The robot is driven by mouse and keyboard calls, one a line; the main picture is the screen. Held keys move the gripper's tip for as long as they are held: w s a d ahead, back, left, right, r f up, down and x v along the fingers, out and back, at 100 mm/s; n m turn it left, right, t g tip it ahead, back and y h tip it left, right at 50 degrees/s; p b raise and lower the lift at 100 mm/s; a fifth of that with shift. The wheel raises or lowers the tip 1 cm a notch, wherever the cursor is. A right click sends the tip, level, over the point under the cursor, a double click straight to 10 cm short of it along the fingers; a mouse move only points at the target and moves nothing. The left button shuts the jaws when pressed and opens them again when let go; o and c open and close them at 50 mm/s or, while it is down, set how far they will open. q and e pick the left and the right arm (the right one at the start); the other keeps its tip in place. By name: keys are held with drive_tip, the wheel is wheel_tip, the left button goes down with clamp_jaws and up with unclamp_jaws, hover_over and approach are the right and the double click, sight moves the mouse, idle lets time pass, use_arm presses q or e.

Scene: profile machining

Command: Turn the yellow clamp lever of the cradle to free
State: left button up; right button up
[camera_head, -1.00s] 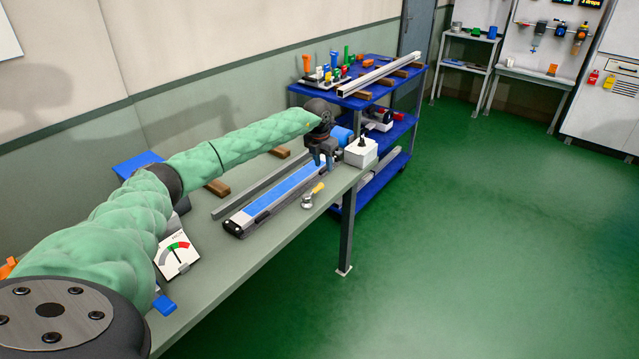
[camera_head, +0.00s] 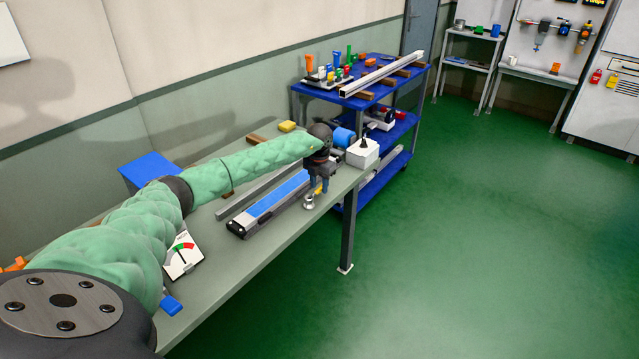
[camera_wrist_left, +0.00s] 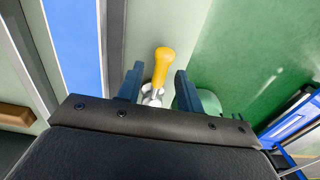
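The yellow clamp lever (camera_wrist_left: 165,62) shows between the two open fingers of my left gripper (camera_wrist_left: 158,85) in the left wrist view, apart from both. Its silver base (camera_wrist_left: 152,95) is partly hidden by the gripper. In the head view my left gripper (camera_head: 318,187) hangs right over the lever and hides most of it; the round metal clamp base (camera_head: 309,202) shows just below. The cradle (camera_head: 268,203), long with a blue top, lies on the bench to the left of the lever. My right gripper is not in view.
A grey bar (camera_head: 238,204) lies behind the cradle on the bench (camera_head: 240,270). A white box with a black knob (camera_head: 362,155) stands near the bench's far end. A blue cart (camera_head: 405,92) stands beyond it. The green floor to the right is clear.

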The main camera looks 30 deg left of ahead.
use_arm(q)
drive_tip(key=shift+f, duration=0.25)
clamp_jaws()
